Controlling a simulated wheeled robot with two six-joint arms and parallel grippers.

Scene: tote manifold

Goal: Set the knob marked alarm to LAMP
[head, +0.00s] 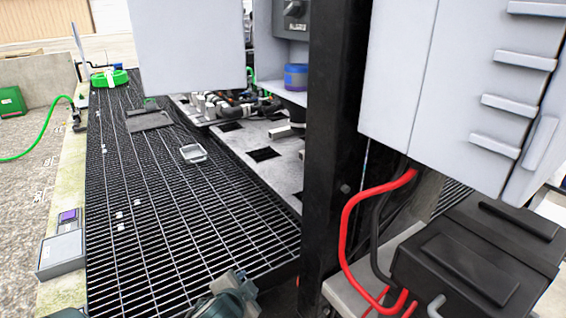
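A dark grey box with a knob (295,9) is at the top centre of the head view, on a light grey panel. A label under the knob seems to read ALARM. The top of the box is cut off by the frame, and no LAMP mark or clear knob setting can be read. Grey-teal parts of my arm show at the bottom edge, well below and in front of the knob. I can make out no gripper fingers in this view.
A black post (336,150) stands just right of the knob. An open grey door (188,45) is to its left, and a large grey cabinet (480,80) to the right. Red cables (348,225) hang below the cabinet. Black grating (150,200) covers the left floor.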

